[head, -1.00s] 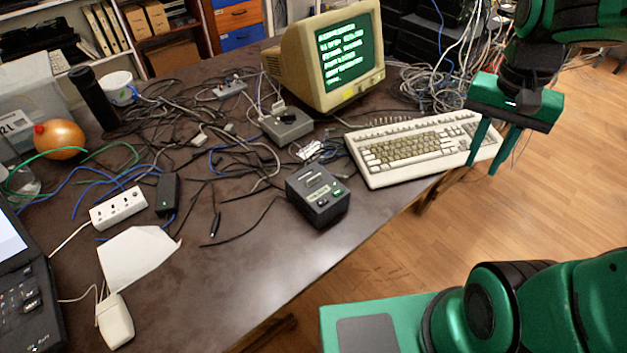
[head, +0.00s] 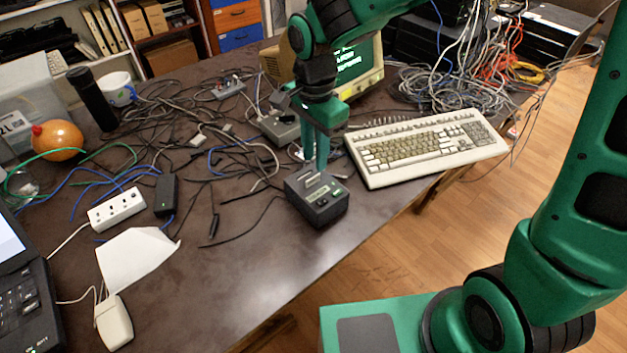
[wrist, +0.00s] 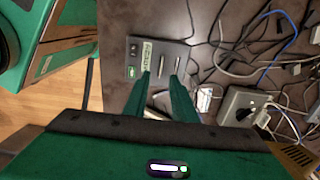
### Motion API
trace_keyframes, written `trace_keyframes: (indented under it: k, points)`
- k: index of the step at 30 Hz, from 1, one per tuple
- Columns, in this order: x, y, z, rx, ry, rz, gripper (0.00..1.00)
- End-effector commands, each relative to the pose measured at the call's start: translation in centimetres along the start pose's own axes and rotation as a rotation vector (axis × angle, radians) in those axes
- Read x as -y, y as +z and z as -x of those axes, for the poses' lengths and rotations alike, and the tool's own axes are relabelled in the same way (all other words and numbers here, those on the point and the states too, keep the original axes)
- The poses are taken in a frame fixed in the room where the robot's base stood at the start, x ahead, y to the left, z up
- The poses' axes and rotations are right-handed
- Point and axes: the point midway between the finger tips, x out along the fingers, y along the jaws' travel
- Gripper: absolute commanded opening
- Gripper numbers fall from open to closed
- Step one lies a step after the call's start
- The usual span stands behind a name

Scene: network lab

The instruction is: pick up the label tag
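A dark label printer box (head: 318,206) sits near the table's front edge. It also shows in the wrist view (wrist: 133,60), with a greenish lettered strip, a small lit green spot and narrow pale strips on top. One pale strip (wrist: 162,66), perhaps the label tag, lies between my fingertips in that view; I cannot tell for certain which strip is the tag. My gripper (head: 317,170) points down over the box's top. In the wrist view my gripper (wrist: 163,76) has its two fingers apart, with no visible grip on anything. Contact with the box is unclear.
A beige keyboard (head: 425,150) is right of the box, and a monitor (head: 368,70) stands behind my arm. A grey box (head: 279,128) and tangled cables (head: 190,110) lie behind and left. The table front (head: 250,270) is clear.

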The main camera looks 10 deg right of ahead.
Motion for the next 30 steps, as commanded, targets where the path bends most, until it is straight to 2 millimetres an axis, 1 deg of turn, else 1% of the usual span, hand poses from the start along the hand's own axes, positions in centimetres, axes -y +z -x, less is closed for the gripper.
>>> trace_keyframes:
  k: [1, 7, 12, 16, 20, 26, 27, 29, 30]
  points:
    - [-0.1, 0.0, -0.5, 0.000, 0.003, 0.000, 0.24]
    - [0.0, 0.0, -1.7, 0.000, 0.003, 0.000, 0.24]
    - [0.2, -0.1, -4.1, 0.000, 0.004, 0.000, 0.24]
    - [0.2, -0.1, -5.6, 0.000, 0.003, 0.001, 0.24]
    - [0.3, -0.1, -6.1, -0.002, 0.000, 0.001, 0.24]
    - [0.3, -0.1, -6.1, -0.002, 0.000, 0.001, 0.24]
    - [0.3, -0.1, -6.1, -0.002, 0.000, 0.001, 0.15]
    - [0.3, -0.1, -6.1, -0.002, 0.000, 0.001, 0.00]
    - [0.3, -0.1, -6.1, -0.002, 0.000, 0.001, 0.00]
